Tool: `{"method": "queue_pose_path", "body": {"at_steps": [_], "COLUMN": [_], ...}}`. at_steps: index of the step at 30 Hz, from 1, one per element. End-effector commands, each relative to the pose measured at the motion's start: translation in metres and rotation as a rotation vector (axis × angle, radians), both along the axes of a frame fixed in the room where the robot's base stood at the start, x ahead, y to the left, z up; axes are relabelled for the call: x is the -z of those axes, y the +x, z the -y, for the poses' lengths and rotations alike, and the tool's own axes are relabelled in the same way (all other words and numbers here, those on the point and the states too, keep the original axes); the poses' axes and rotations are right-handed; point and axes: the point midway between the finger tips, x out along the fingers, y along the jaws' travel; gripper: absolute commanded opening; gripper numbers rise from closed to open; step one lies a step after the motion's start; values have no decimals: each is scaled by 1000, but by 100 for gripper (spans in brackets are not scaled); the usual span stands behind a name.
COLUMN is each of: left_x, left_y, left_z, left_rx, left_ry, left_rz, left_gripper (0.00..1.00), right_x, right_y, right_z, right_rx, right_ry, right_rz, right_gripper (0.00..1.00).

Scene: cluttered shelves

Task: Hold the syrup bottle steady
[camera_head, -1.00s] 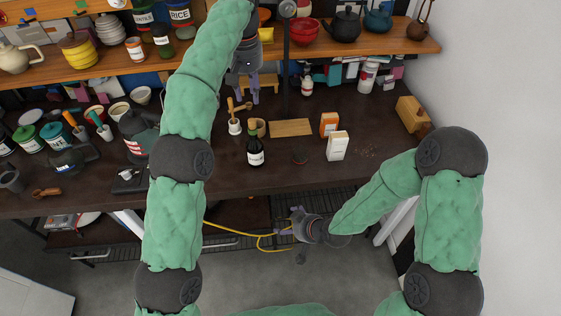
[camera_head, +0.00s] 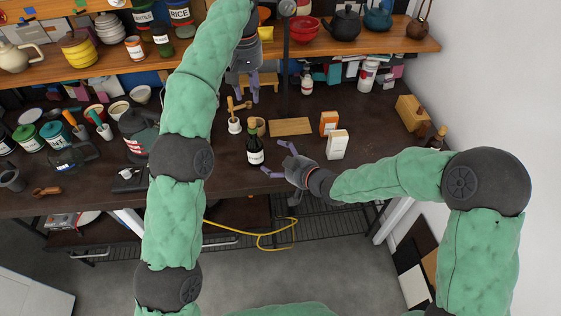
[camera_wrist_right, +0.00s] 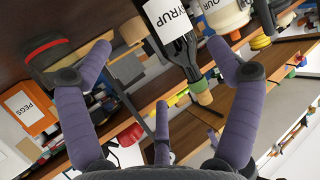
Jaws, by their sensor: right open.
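The syrup bottle (camera_head: 254,146) stands upright on the dark counter, dark with a white label and a tan-green top. It also shows in the right wrist view (camera_wrist_right: 176,28), where its label reads SYRUP. My right gripper (camera_head: 274,161) is over the counter just right of the bottle, its fingers spread towards it. In the wrist view my right gripper (camera_wrist_right: 160,58) is open and empty, with the bottle's neck seen between the fingers. My left gripper (camera_head: 246,96) is higher in the picture, behind the bottle, with fingers apart and nothing seen between them.
A white box (camera_head: 337,145) and an orange box (camera_head: 328,123) stand right of the bottle. A round red-rimmed thing (camera_wrist_right: 45,52) lies near one right finger. Jars crowd the left.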

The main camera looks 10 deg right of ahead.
Motion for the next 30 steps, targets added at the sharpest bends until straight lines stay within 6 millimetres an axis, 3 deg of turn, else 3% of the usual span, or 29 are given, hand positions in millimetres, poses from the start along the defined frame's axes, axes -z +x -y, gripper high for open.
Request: {"method": "queue_pose_path", "body": {"at_steps": [18,30], "left_x": [0,0], "left_y": [0,0], "left_z": [0,0], "left_rx": [0,0], "left_ry": [0,0], "left_rz": [0,0], "left_gripper": [39,39], "right_x": [35,40], "right_y": [67,78], "right_z": [-46,-53], "right_rx": [-1,0], "right_ry": [-1,-1], "right_rz": [-2,-1], "right_gripper": [91,91]}}
